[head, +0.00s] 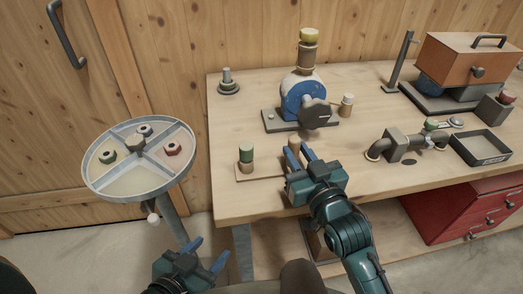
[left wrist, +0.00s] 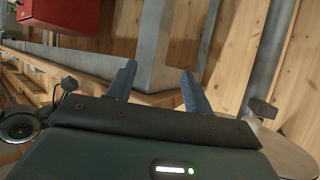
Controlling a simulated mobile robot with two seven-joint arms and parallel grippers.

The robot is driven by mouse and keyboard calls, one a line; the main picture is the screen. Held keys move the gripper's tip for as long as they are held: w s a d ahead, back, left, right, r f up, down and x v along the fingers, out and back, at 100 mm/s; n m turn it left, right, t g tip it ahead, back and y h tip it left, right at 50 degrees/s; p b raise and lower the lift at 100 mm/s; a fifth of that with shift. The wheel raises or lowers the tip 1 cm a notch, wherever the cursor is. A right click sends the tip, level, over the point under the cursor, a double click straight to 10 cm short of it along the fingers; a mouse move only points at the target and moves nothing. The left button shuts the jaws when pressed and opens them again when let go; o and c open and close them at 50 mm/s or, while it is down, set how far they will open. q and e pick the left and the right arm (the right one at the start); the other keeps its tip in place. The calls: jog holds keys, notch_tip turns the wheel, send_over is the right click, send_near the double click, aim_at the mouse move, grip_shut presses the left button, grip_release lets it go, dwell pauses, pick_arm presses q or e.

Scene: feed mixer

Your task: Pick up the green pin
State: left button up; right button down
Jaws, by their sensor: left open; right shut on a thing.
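The green pin (head: 246,158) has a green top and a pale lower part. It stands upright on a small wooden board (head: 268,172) at the bench's front left. My right gripper (head: 300,151) is right of the pin, apart from it, at the board's right end. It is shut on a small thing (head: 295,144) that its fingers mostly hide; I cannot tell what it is. My left gripper (head: 207,253) is open and empty, low in front of the bench and below the round tray. Its open fingers also show in the left wrist view (left wrist: 158,88), where no pin shows.
A round divided tray (head: 96,183) with several nuts stands left of the bench (head: 230,203). A blue machine (head: 299,95) stands behind the board. Pipe fittings (head: 397,145), a black tray (head: 482,147) and an orange box (head: 465,62) are on the right.

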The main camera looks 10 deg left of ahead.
pick_arm(q)
notch_tip(320, 180, up, 11)
jog(key=w+a+m+t, duration=0.2)
jog(key=m+t, duration=0.1)
jog(key=w+d+r+m+t+h, duration=0.35)
jog(key=d+r+m+h, duration=0.75)
jog(key=r, duration=0.4)
jog(key=s+d+r+m+g+h, duration=0.25)
jog(key=m+g+h, duration=0.25)
jog(key=m, duration=0.4)
jog(key=s+d+r+m+g+h, duration=0.2)
jog(key=d+r+m+g+h, duration=0.3)
jog(key=m, duration=0.4)
jog(key=s+d+m+g, duration=0.3)
jog(key=s+m+g, duration=0.2)
jog(key=m+g, duration=0.7)
jog(key=m+t+y, duration=0.8)
jog(key=m+y, duration=1.3)
jog(key=y, duration=0.5)
send_near(246, 146)
jog(key=x, duration=0.4)
jog(key=shift+w+a, duration=0.15)
jog(key=shift+a, duration=0.2)
jog(key=shift+d+x, duration=0.2)
jog(key=shift+x, duration=1.35)
jog(key=shift+d+x, duration=0.15)
jog(key=shift+x, duration=1.45)
jog(key=shift+f, duration=0.1)
